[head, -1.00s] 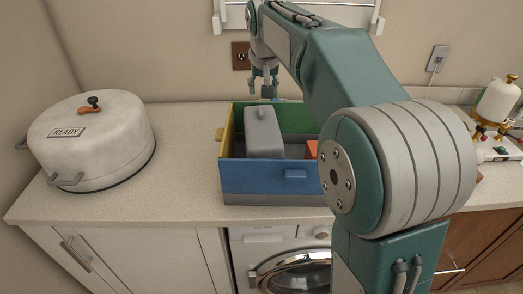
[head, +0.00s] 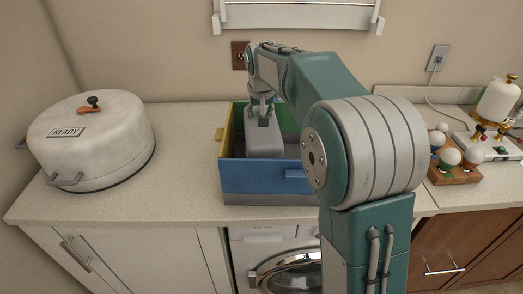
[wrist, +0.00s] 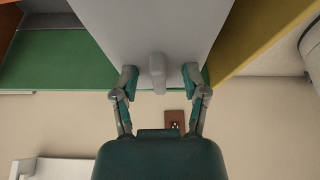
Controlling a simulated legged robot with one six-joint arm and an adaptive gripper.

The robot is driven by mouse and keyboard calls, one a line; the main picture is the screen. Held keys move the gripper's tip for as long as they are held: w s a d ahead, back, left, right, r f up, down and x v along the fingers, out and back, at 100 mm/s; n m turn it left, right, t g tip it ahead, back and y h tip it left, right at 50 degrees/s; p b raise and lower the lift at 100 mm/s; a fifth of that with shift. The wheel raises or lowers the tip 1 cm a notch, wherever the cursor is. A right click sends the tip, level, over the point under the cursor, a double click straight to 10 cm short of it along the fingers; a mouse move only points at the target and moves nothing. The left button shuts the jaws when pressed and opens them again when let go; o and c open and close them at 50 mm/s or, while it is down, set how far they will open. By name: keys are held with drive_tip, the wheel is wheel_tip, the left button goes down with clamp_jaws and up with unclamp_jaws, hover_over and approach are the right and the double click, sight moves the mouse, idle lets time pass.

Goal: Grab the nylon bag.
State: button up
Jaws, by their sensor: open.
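A grey block-like object (head: 265,143) with a small knob on top stands in an open box with a blue front (head: 265,178), a yellow left side and a green back. Nothing in view plainly looks like a nylon bag; I cannot tell if the grey object is it. My gripper (head: 262,118) is open, pointing down over the grey object's top. In the wrist view, my gripper (wrist: 160,76) has a finger on each side of the knob (wrist: 157,73), with gaps on both sides. My arm hides the box's right part.
A white lidded pot (head: 92,140) marked READY stands on the counter (head: 185,140) at left. A wooden rack with white-topped bottles (head: 455,172) and a device with a white tank (head: 497,100) are at right. The counter between pot and box is clear.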

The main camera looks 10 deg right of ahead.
clamp_jaws()
